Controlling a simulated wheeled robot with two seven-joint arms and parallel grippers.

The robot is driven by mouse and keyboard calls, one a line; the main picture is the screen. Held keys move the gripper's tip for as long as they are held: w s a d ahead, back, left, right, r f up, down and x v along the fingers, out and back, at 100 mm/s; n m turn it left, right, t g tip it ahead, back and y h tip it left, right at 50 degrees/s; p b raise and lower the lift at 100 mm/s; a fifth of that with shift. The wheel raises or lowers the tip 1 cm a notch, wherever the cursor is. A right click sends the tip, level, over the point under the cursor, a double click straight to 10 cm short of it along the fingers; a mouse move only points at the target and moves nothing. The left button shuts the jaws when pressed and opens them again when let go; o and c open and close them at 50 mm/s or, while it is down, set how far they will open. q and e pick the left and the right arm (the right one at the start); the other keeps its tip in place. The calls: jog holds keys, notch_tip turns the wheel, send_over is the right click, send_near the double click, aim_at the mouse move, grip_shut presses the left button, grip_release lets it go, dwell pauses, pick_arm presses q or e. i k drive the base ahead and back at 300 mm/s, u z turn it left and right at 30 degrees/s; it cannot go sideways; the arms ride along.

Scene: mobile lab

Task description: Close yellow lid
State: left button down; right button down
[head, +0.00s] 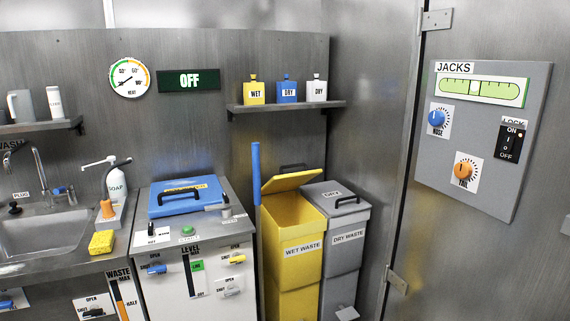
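The yellow lid (291,181) belongs to the yellow wet waste bin (292,230) in the middle of the head view. The lid is raised and tilted, with its dark handle (293,167) at the back, and the front of the bin's opening shows. Neither of my grippers is in view.
The grey dry waste bin (345,225) stands right beside the yellow bin, with its lid down. A blue pole (256,175) stands at its left, next to a counter unit with a blue lid (184,195). A shelf (287,106) with several flasks hangs above. A jacks panel (483,140) is at the right.

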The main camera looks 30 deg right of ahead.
aim_at(283, 183)
jog(key=z, duration=0.75)
jog(key=i, duration=0.7)
jog(key=z, duration=0.8)
jog(key=i, duration=0.95)
jog(key=u, duration=0.35)
